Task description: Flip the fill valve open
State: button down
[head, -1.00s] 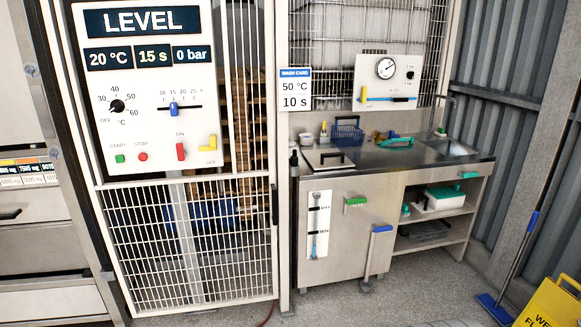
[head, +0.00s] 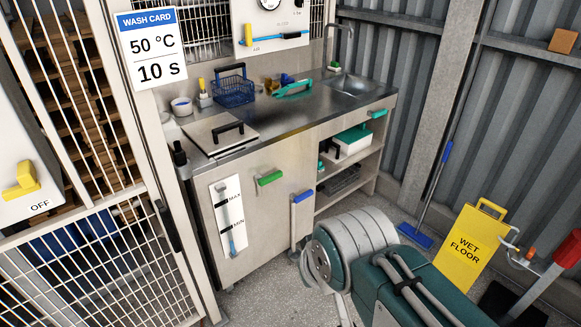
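No part in view carries a label I can read as fill valve. A yellow lever (head: 248,35) stands upright at the left end of a blue bar on the white gauge panel (head: 272,14), above the counter. A blue-topped grey lever (head: 302,205) stands upright at the cabinet's front right corner. At the right edge is a grey bent fitting (head: 511,240) with a small red part (head: 530,253); what it is I cannot tell. My arm crosses the lower right, well in front of the cabinet.
The steel counter (head: 300,107) holds a blue basket (head: 232,90) and a sink (head: 352,86). A wash card (head: 150,47) hangs at left beside a mesh gate (head: 95,265). A yellow wet floor sign (head: 468,245) and a blue-headed mop (head: 416,235) stand at right.

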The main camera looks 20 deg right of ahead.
aim_at(261, 182)
jog(key=i+j+z, duration=0.6)
jog(key=i, duration=0.25)
jog(key=l, duration=0.1)
